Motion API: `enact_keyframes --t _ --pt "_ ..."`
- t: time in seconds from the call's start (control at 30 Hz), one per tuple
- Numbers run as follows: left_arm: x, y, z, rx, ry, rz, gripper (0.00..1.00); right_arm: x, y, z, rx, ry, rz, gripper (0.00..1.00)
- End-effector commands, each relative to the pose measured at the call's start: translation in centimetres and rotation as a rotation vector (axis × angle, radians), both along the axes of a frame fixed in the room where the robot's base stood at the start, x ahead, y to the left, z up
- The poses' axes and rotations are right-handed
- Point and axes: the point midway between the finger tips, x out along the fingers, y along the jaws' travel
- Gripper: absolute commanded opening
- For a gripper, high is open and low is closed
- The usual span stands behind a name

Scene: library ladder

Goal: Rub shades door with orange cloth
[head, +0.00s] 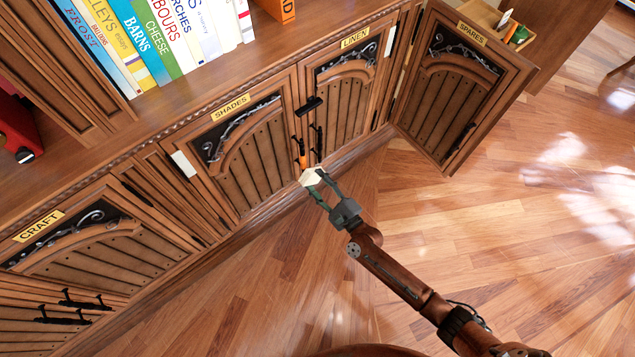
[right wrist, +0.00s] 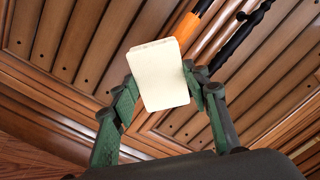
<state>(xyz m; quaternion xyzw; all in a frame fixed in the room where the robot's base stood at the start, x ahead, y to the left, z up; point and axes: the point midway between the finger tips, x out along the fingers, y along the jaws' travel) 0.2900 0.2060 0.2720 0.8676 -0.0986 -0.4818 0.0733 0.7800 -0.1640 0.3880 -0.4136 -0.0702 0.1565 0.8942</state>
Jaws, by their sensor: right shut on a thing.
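The door labelled SHADES (head: 250,160) is shut, with a planked lower panel and an arched dark top. My right gripper (head: 313,180) is low in front of its right edge. The gripper is shut on a cream-coloured block, seen in the head view (head: 311,177) and in the right wrist view (right wrist: 160,76) between the green fingers. An orange strip (head: 301,160) shows just above the block, near the black handles; in the right wrist view the orange piece (right wrist: 196,30) runs up from behind the block. I cannot tell whether it joins the block. No plainly orange cloth shows.
The LINEN door (head: 345,95) is beside SHADES. The SPARES door (head: 455,85) stands swung open at the right. The CRAFT door (head: 95,255) is at the left. Books (head: 160,40) stand on the shelf above. The wooden floor (head: 490,260) is clear.

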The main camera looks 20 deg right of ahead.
Motion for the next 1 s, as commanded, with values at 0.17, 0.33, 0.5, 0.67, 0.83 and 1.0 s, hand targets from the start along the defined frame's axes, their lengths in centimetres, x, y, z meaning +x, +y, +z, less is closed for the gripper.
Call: enact_keyframes --t 0.17,0.33,0.5,0.67,0.83,1.0 --pt "-0.3 0.2 -0.2 0.004 0.006 -0.002 0.25 0.0 0.0 0.0 0.000 0.000 0.000 0.23" --pt "-0.2 0.2 -0.2 0.003 0.006 -0.001 0.25 0.2 0.1 0.0 0.000 0.000 0.000 0.23" --pt "-0.2 0.1 -0.3 0.002 0.005 0.000 0.25 0.5 0.2 0.0 0.000 0.000 0.000 0.23" --pt "-0.2 0.1 -0.3 0.002 0.006 0.000 0.25 0.8 0.3 0.0 -0.001 0.000 0.000 0.23" --pt "-0.2 0.1 -0.4 0.002 0.006 0.000 0.25 1.1 0.4 0.0 -0.001 0.000 0.000 0.23" --pt "-0.2 0.1 -0.5 0.001 0.007 0.000 0.25 1.4 0.5 0.0 -0.001 0.000 0.000 0.23"
